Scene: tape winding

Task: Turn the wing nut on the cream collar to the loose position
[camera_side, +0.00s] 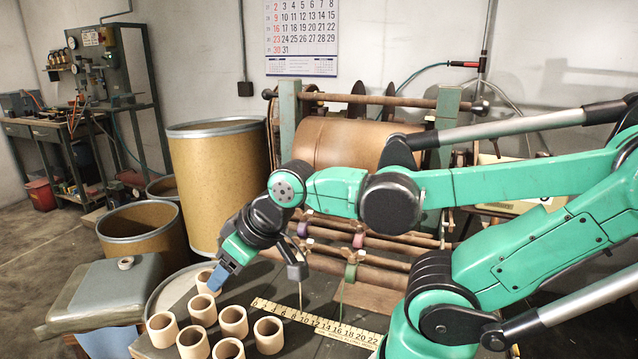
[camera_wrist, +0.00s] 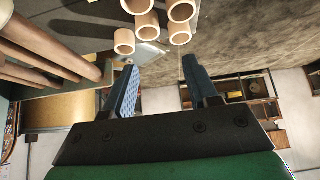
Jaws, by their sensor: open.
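My gripper (camera_side: 218,278) points down and left, above the cardboard cores at the front left. In the wrist view its two blue fingers (camera_wrist: 160,82) stand apart with nothing between them. Tan wing nuts and coloured collars sit on the winder's bars behind my wrist. I cannot make out the cream collar; my wrist hides part of the bars. The gripper is well to the left of the collars and touches none of them.
Several cardboard cores (camera_side: 233,321) stand on the bench beside a yellow ruler (camera_side: 315,322). A large brown roll (camera_side: 345,143) lies behind the bars. A tall fibre drum (camera_side: 215,180) and a grey padded lid (camera_side: 105,288) are on the left. In the wrist view, bars (camera_wrist: 50,45) run along the left.

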